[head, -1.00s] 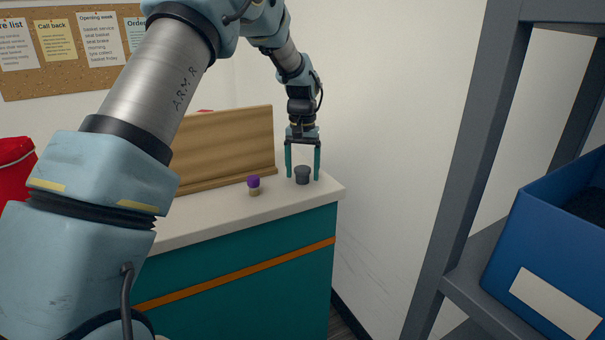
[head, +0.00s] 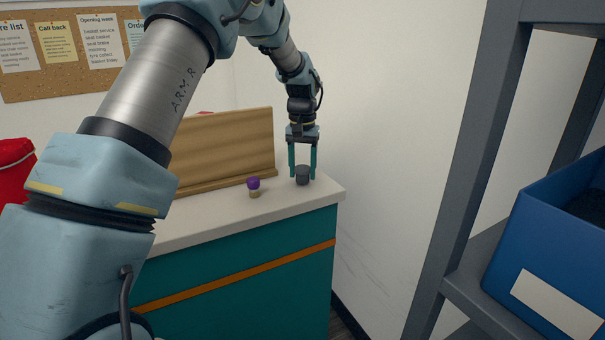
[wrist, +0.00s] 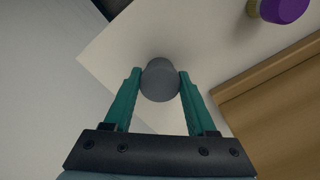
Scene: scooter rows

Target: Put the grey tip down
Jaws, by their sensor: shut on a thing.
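The grey tip (head: 303,176) is a short dark grey cylinder at the right end of the white counter top (head: 222,217). It also shows in the wrist view (wrist: 160,80), between the two teal fingers. My gripper (head: 302,177) points down over it and is shut on it, with a finger touching each side. In the wrist view my gripper (wrist: 159,84) holds it near the counter's corner. The tip looks upright and at the counter surface; I cannot tell whether its underside touches.
A purple-topped piece (head: 254,186) stands on the counter left of the tip. A wooden board with a ledge (head: 225,150) stands behind it. A wall is close behind and right of the counter. A grey shelf (head: 470,170) with a blue bin (head: 550,250) stands at the right.

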